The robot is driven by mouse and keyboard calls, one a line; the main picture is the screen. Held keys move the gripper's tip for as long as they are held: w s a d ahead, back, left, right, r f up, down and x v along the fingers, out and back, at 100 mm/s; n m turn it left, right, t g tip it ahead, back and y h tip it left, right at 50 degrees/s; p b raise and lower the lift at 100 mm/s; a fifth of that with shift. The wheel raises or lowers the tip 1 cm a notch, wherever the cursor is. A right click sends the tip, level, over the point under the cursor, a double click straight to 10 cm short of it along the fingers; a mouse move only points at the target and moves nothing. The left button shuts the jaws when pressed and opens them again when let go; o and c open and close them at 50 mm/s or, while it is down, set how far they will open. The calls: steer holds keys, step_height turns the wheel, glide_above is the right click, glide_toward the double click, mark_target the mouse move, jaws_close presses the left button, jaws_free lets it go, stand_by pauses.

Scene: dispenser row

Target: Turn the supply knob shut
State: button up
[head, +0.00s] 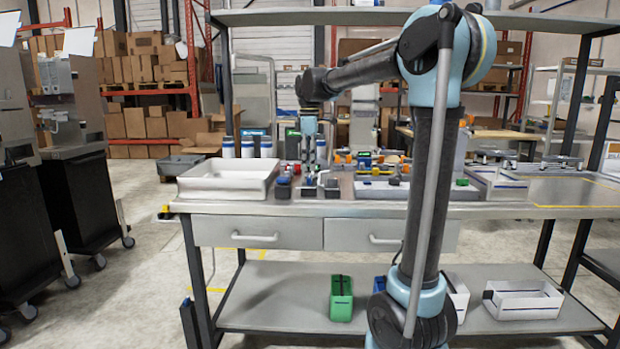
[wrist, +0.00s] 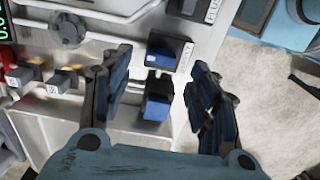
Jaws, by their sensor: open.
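In the wrist view my gripper (wrist: 160,78) is open, with one finger on each side of a dark block with a blue face (wrist: 157,102). This block sticks out from a light metal panel (wrist: 120,45), and I see no finger touching it. A round dark knob (wrist: 68,28) sits on the same panel, left of my fingers. I cannot tell for certain which of these is the supply knob, as no label for it is readable. In the head view my gripper (head: 311,160) hangs low over the middle of the bench, too small to show detail.
A second blue-and-black block (wrist: 170,52) sits just beyond the fingers, and smaller dark knobs (wrist: 65,80) with white labels stand at left. A white tray (head: 228,176) is on the bench's left, with dispensers (head: 247,146) behind.

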mark_target(310, 177)
steer(key=shift+f, duration=2.65)
steer(key=shift+d, duration=0.1)
steer(key=c, duration=1.1)
